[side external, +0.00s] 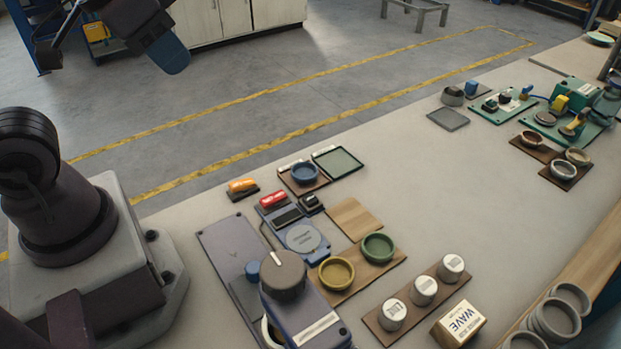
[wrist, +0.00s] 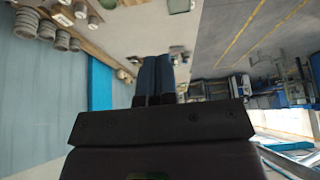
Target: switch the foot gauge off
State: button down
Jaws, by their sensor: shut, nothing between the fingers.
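My gripper (wrist: 157,78) has its two blue-grey fingers together and empty in the wrist view. In the side external view its blue end (side external: 168,53) hangs at the top left, high and well away from the bench things. No label reading foot gauge is legible. A flat dark-blue device (side external: 290,224) with a dark display and a round grey pad lies on the bench. A red rocker-like part (side external: 273,199) sits at its far end, and a small black switch-like part (side external: 311,202) is beside it. I cannot tell which is the gauge's switch, or its state.
An orange part (side external: 242,186) lies on a dark base near the device. A large machine with a grey knob (side external: 283,272) stands in front. Yellow (side external: 336,273) and green (side external: 378,247) bowls, white-topped cylinders (side external: 423,290) and a WAVE box (side external: 459,323) are nearby. Mid-bench is clear.

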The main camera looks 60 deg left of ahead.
jog(key=shift+r, duration=0.2)
jog(key=n+g, duration=0.5)
jog(key=n, duration=1.3)
send_over(265, 201)
notch_tip(265, 201, down, 18)
jog(key=shift+f, duration=0.15)
notch_tip(265, 201, down, 14)
jog(key=shift+r, duration=0.1)
